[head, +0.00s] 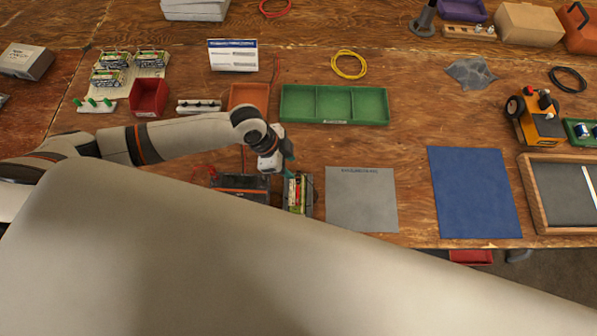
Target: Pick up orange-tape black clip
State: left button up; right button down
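I cannot make out a black clip with orange tape for certain in the head view. A dark charger-like box (240,184) with an orange strip sits at the table's front, partly hidden by the pale arm surface in the foreground. A red lead curls at its left. A dark holder with a green-and-red battery pack or board (297,192) stands just right of it. My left gripper (283,160) points down between the two, just above the holder. Its fingers are too small and covered to show their opening or any held thing. My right gripper is out of view.
A grey mat (361,199) and a blue mat (473,192) lie bare to the right. A green divided tray (334,104), an orange bin (248,96) and a red bin (149,97) stand behind. A wood-framed tray (531,195) is at far right.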

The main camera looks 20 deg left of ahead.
aim_at(297, 173)
pick_arm(q)
jog(key=d+f+p, duration=0.2)
jog(key=f, duration=0.1)
jog(key=shift+s+d+f, duration=0.1)
jog(key=shift+d+f, duration=0.1)
jog(key=shift+d, duration=0.1)
jog(key=shift+d+f, duration=0.2)
jog(key=shift+f, duration=0.3)
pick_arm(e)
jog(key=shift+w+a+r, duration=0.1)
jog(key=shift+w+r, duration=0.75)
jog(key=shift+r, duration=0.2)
pick_arm(q)
jog(key=c, duration=0.9)
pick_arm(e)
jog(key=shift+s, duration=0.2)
